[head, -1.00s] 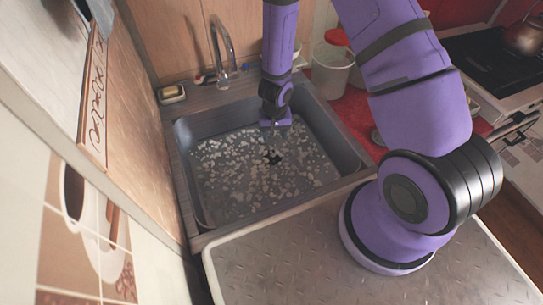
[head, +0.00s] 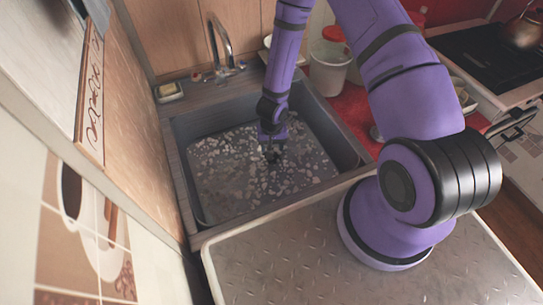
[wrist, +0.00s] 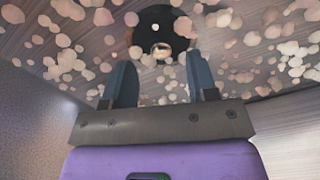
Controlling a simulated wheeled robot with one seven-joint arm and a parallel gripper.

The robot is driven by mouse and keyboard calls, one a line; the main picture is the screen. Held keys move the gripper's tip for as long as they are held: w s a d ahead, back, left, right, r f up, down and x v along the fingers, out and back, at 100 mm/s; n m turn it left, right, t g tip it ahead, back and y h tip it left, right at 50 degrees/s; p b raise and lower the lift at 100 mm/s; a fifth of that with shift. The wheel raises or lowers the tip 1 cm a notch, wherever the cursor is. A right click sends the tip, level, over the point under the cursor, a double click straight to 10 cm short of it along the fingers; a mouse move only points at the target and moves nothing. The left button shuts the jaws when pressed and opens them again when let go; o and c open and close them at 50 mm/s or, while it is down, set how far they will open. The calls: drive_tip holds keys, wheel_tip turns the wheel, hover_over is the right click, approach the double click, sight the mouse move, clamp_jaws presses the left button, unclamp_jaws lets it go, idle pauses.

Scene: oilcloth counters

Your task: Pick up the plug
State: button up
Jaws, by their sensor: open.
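In the wrist view, a dark round shape that looks like the plug (wrist: 162,30) lies on the spotted sink floor. It has a small pale knob or ring near its lower edge. My gripper (wrist: 160,72) is open, with its two blue-grey fingers apart on either side of the line to the plug and nothing between them. In the head view, my gripper (head: 272,154) is low inside the sink and hides the plug. I cannot tell how large the gap between fingertips and plug is.
The grey sink (head: 205,215) has walls all round my gripper. A faucet (head: 219,42) stands at its back edge and a soap dish (head: 168,92) at the back left corner. A white container (head: 329,72) stands to the right.

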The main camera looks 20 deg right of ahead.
drive_tip(key=shift+a+f, duration=0.1)
drive_tip(key=shift+f, duration=1.6)
clamp_jaws()
